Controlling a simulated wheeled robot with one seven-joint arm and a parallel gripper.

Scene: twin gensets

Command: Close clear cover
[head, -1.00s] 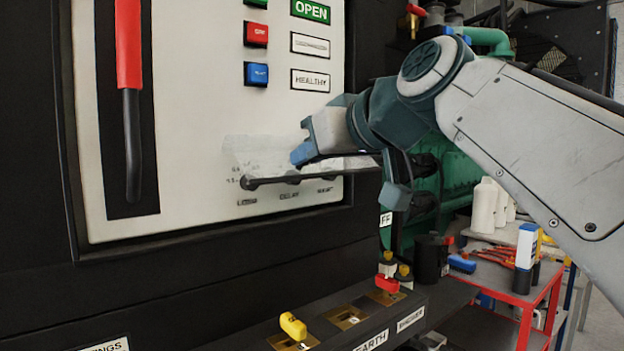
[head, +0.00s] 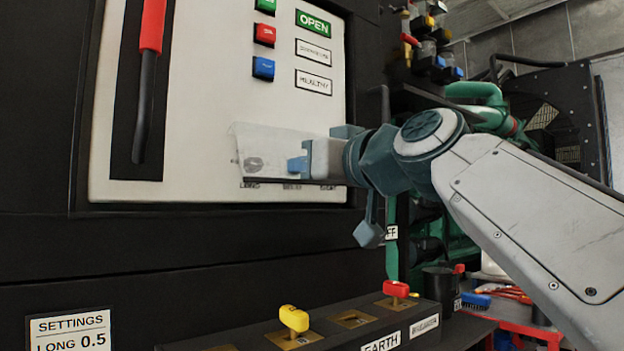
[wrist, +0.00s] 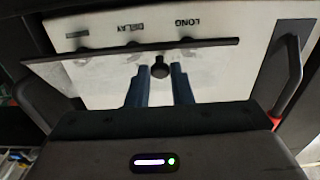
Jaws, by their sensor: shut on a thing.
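The clear cover (head: 258,150) is a see-through flap with a dark lower edge on the pale panel (head: 215,80). It still stands out at a tilt, just above the LONG and DELAY labels. In the wrist view its dark edge (wrist: 200,44) crosses the panel. My gripper (head: 296,166) is at the cover's right part, with its blue fingers against it. In the wrist view the fingers of my gripper (wrist: 160,80) stand either side of a small dark round-ended knob (wrist: 160,67), which seems to belong to the cover. The exact contact is hard to see.
A red-handled lever (head: 150,60) is left of the cover. Red (head: 265,34) and blue (head: 263,68) buttons sit above it. Below, a black ledge carries yellow (head: 294,318) and red (head: 396,289) keys. Green pipework (head: 480,100) is behind my arm.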

